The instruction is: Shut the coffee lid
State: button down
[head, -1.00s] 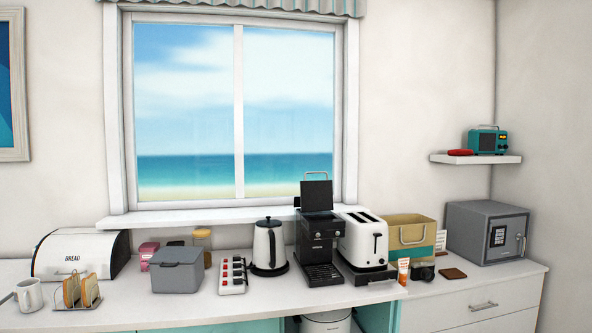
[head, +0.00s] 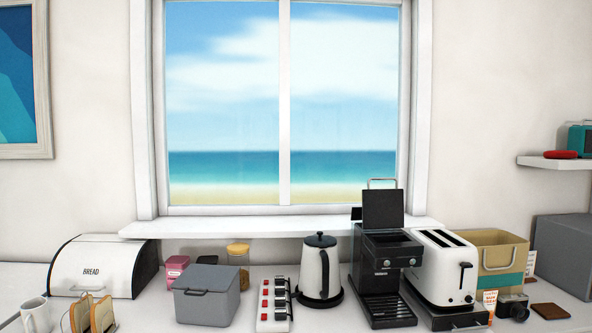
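The black coffee machine (head: 384,262) stands on the counter in front of the window, right of centre in the head view. Its square dark lid (head: 383,209) is raised, standing nearly upright at the back of the machine's top. A thin metal loop (head: 382,183) shows above the lid's upper edge. The top opening (head: 388,236) in front of the lid is exposed. My gripper is not in the head view.
A kettle (head: 318,270) stands close on the left and a white toaster (head: 442,268) close on the right. A power strip (head: 272,304), grey box (head: 207,293), bread bin (head: 100,267) and beige-teal basket (head: 497,259) share the counter. The window sill (head: 290,228) runs behind.

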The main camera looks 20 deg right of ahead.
aim_at(382, 208)
jog(key=z, duration=0.1)
jog(key=i, duration=1.15)
jog(key=z, duration=0.6)
jog(key=k, duration=0.95)
jog(key=z, duration=0.15)
jog(key=i, duration=0.95)
jog(key=u, duration=0.1)
